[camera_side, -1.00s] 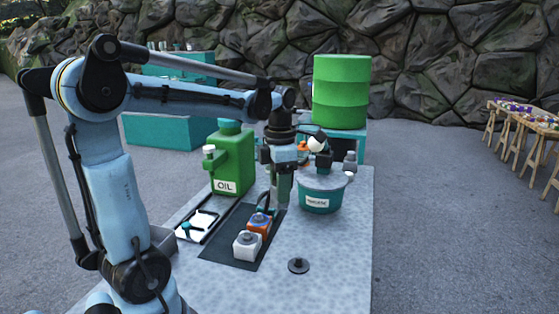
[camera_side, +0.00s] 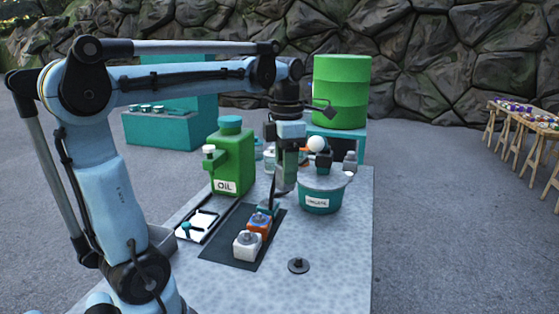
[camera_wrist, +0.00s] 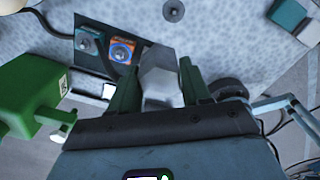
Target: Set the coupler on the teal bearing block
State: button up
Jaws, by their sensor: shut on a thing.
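My gripper (camera_side: 287,180) is above the far end of the dark mat. It is shut on the coupler (camera_wrist: 160,75), a grey faceted piece between the two green fingers in the wrist view. In the side view the coupler is small and hard to make out at the fingertips. The teal bearing block (camera_side: 270,206) is at the far end of the row on the mat, just below and left of the fingertips. The coupler appears apart from the block.
An orange block (camera_side: 259,223) and a white block (camera_side: 247,244) share the dark mat (camera_side: 217,247). A green oil can (camera_side: 230,163) stands behind left, a teal tub (camera_side: 320,198) at right. A black disc (camera_side: 298,265) lies in front. The table's front right is mostly clear.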

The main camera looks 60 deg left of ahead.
jog(key=shift+r, duration=0.35)
jog(key=shift+w+a, duration=0.1)
jog(key=shift+a, duration=0.1)
jog(key=w+a+f, duration=0.2)
jog(key=a+f, duration=0.2)
jog(key=a, duration=0.5)
jog(key=w+a+f, duration=0.2)
jog(key=a+f, duration=0.1)
jog(key=a, duration=0.5)
jog(key=shift+a+f, duration=0.15)
jog(key=shift+f, duration=1.95)
jog(key=shift+a+f, duration=0.1)
jog(key=shift+f, duration=2)
jog(key=o, duration=1.3)
